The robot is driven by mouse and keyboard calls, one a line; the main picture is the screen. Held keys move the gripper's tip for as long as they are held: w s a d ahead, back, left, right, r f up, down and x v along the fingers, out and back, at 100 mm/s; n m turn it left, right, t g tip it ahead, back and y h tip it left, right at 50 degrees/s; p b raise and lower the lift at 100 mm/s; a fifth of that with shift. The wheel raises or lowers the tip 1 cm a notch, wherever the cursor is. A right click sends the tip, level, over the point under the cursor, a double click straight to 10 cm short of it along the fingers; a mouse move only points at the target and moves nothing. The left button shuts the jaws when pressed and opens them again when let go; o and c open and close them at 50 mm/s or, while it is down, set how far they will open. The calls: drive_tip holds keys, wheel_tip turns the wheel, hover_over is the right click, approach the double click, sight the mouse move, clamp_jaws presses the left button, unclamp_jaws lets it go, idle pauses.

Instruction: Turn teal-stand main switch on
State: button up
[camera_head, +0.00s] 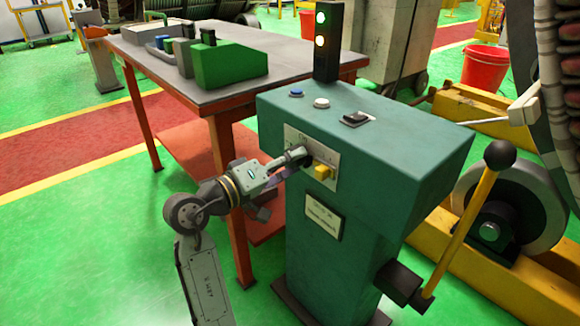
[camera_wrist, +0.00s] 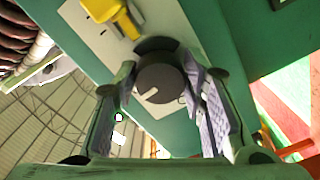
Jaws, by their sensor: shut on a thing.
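The teal stand (camera_head: 360,170) stands in the middle of the head view, with a pale switch plate on its front face. In the wrist view the main switch is a dark round knob (camera_wrist: 160,78) with a white pointer line, set on the pale plate (camera_wrist: 108,38). My gripper (camera_head: 302,157) is at the left part of this plate. In the wrist view my gripper's fingers (camera_wrist: 165,95) lie on both sides of the knob and are shut on it. In the head view the fingers largely hide the knob. A yellow handle (camera_head: 323,172) sits just right of it.
The stand's top carries a blue button (camera_head: 296,93), a white button (camera_head: 321,103), a black rocker (camera_head: 356,118) and a lit signal tower (camera_head: 327,40). A lever with a black ball (camera_head: 499,154) is at the right. A table (camera_head: 150,60) stands behind my arm at left.

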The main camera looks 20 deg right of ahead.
drive_tip(key=shift+m+b, duration=0.3)
drive_tip(key=shift+m, duration=0.3)
drive_tip(key=o, duration=1.2)
drive_tip(key=shift+c, duration=0.2)
drive_tip(key=shift+a, duration=0.1)
drive_tip(key=v, duration=1.2)
